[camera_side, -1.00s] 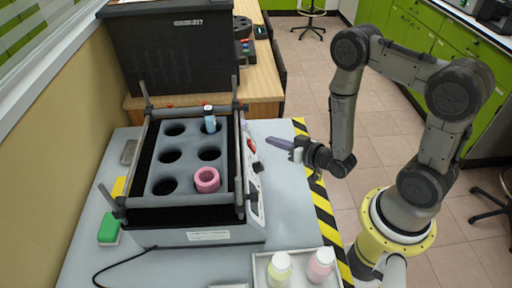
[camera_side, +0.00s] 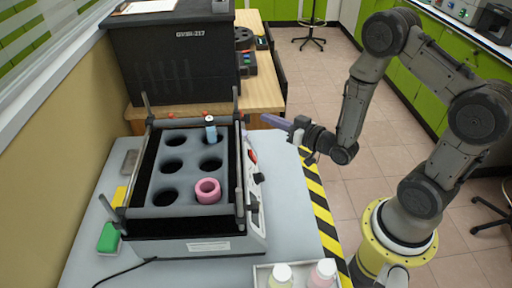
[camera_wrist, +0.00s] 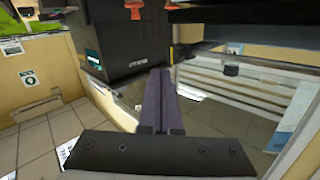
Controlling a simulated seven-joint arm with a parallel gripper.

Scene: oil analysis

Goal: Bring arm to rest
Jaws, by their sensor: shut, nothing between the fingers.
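My gripper (camera_side: 272,120) is in the air to the right of the shaker's rack, over the right edge of the grey table. Its purple fingers are shut together with nothing between them and point left in the side view. In the wrist view the closed fingers (camera_wrist: 158,85) point up the picture towards a black box. My arm is bent, with the elbow raised high at the right.
A white tray (camera_side: 262,280) with two bottles sits at the front. A black box (camera_side: 175,60) stands behind.

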